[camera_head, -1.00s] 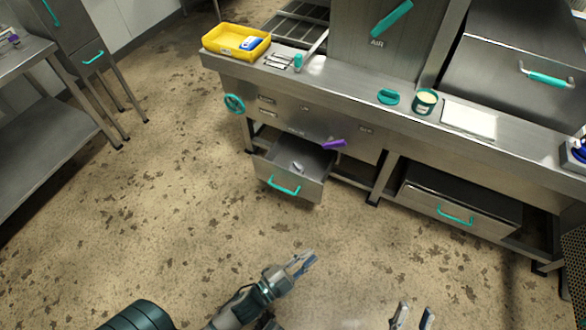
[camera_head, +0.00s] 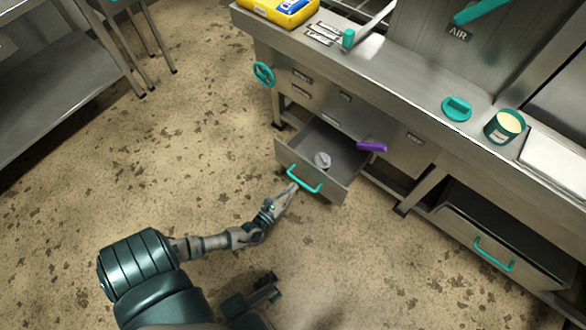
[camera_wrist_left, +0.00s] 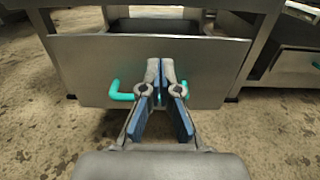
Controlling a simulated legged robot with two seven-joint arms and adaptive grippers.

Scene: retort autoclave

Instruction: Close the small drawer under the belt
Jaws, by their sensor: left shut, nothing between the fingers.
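The small drawer (camera_head: 338,192) under the belt is pulled out, with a teal bar handle (camera_head: 304,179) on its front. A small round metal item (camera_head: 322,160) lies inside it. My left gripper (camera_head: 291,188) is shut and empty, at the left part of the handle. In the left wrist view, the fingertips (camera_wrist_left: 160,66) are in front of the drawer front (camera_wrist_left: 215,72), covering the middle of the handle (camera_wrist_left: 122,92). I cannot tell whether they touch it. My right gripper does not show clearly in the head view.
A second drawer (camera_head: 520,240) with a teal handle is at the lower right. A purple handle (camera_head: 372,147) sticks out above the small drawer. A teal handwheel (camera_head: 264,74) is on the bench's left end. The floor (camera_head: 120,180) in front is clear.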

